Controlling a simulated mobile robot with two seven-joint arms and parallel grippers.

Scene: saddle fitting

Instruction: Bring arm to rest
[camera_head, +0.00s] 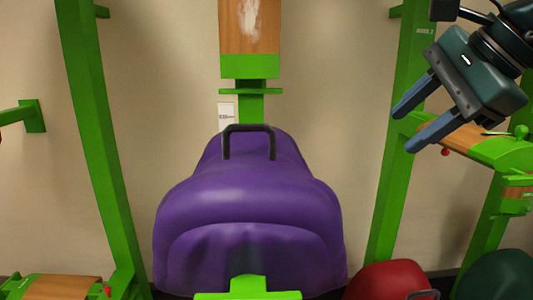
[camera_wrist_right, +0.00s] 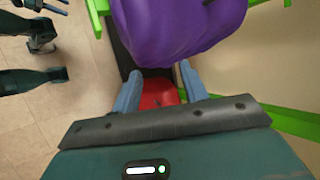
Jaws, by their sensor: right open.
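My right gripper (camera_head: 402,130) is at the upper right of the head view, held in the air in front of a green post. Its two blue fingers are apart, with nothing between them. In the right wrist view the gripper (camera_wrist_right: 161,75) also shows open and empty. A purple saddle (camera_head: 247,195) with a dark handle sits on a green support in the middle of the head view, well to the left of the gripper. Part of the purple saddle (camera_wrist_right: 180,30) shows at the top of the wrist view.
Green posts (camera_head: 97,150) stand on both sides. A wood-topped green rack (camera_head: 465,137) is just below my right gripper. A red object (camera_head: 385,281) and a dark green one (camera_head: 497,277) are low at the right. Tiled floor (camera_wrist_right: 65,125) is open in the wrist view.

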